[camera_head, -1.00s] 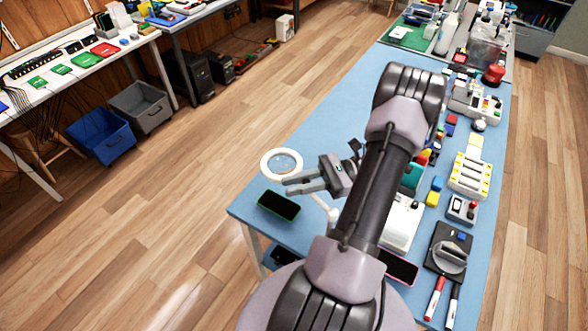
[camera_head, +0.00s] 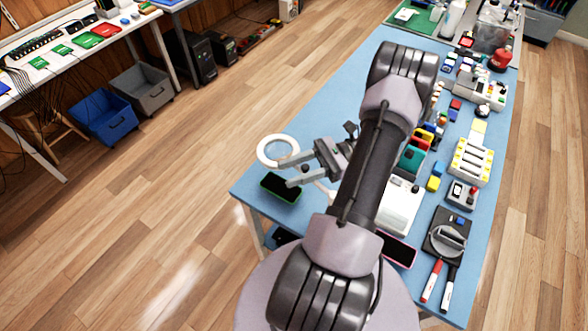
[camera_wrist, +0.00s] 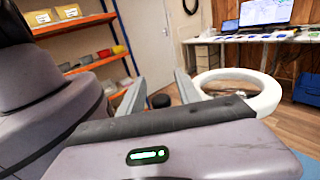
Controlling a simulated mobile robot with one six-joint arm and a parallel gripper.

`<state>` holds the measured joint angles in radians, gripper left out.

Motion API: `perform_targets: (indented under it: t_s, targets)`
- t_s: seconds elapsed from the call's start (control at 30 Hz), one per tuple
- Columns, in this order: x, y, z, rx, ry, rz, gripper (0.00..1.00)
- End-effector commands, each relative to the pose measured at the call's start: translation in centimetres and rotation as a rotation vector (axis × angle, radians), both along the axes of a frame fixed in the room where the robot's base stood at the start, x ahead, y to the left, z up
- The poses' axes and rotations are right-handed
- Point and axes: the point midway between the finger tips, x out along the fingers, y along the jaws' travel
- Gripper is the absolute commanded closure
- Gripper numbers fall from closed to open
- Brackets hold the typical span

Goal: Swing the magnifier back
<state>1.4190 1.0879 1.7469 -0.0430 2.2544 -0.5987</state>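My gripper (camera_head: 284,173) is open, just below the ring in the picture. One fingertip overlaps the ring's lower rim; I cannot tell whether they touch. In the wrist view the white ring (camera_wrist: 271,97) lies to the right of both fingers of my gripper (camera_wrist: 158,80), with nothing between them. My arm hides much of the magnifier's arm and base.
A dark phone with a green edge (camera_head: 281,187) lies on the blue table (camera_head: 335,105) under my gripper. A pink-edged phone (camera_head: 398,250), coloured blocks, a yellow-and-white tray (camera_head: 471,162) and markers (camera_head: 432,281) crowd the right side. The table's upper left part is clear.

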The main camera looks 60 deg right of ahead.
Motion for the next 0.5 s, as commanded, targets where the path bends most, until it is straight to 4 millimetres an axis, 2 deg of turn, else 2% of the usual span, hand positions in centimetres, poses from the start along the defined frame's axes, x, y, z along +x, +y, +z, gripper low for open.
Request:
perform_targets:
  t_s: [0.27, 0.37, 0.5]
  targets:
    - [-0.1, -0.2, 0.0, -0.001, 0.000, -0.001, 0.60]
    - [-0.7, -1.2, 0.0, -0.002, -0.001, -0.001, 0.60]
    - [-2.5, -3.8, 0.0, -0.003, -0.001, -0.002, 0.60]
